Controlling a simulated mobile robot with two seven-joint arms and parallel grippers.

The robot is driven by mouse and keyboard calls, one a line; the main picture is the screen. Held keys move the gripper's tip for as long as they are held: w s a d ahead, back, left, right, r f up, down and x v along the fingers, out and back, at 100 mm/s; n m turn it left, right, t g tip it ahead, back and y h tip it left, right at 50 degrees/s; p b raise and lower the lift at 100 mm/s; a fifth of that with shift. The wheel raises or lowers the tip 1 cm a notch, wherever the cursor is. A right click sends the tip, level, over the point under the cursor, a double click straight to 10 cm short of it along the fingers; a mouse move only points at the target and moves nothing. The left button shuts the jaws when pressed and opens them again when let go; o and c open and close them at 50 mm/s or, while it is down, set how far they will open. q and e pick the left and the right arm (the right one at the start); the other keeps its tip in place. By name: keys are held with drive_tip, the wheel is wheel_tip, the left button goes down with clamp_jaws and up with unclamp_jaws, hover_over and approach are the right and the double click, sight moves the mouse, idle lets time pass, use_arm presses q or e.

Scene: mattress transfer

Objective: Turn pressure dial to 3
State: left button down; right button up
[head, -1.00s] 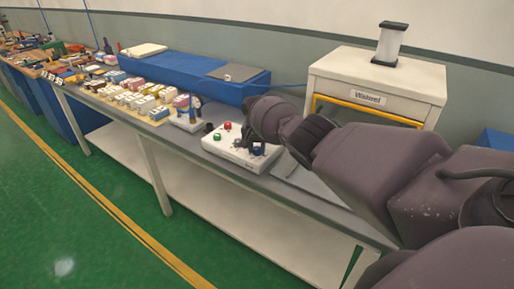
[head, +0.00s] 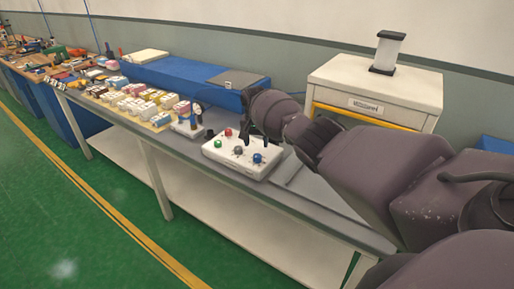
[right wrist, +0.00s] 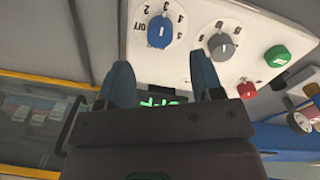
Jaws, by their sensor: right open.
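A white control box (head: 228,158) sits on the grey table. It has a blue dial (head: 257,158), a grey dial (head: 238,151), a green knob (head: 218,144) and a red knob (head: 228,132). In the right wrist view the blue dial (right wrist: 160,31) has a ring of numbers and OFF; the grey dial (right wrist: 222,46) is beside it. I cannot tell which is for pressure or read their settings surely. My right gripper (right wrist: 165,82) is open and empty, at the box's back edge, apart from the dials. A green display (right wrist: 163,102) shows partly between its fingers. My left gripper is out of view.
A small gauge device (head: 187,128) stands left of the box. Several pastel blocks (head: 135,98) lie further left. A white cabinet (head: 380,82) with a yellow-edged opening stands at the back right. A long blue block (head: 170,75) runs along the wall.

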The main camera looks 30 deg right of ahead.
sight(256, 155)
wheel_tip(256, 155, up, 5)
drive_tip(key=shift+w+a+f, duration=0.1)
drive_tip(key=shift+f, duration=0.05)
idle(0.6)
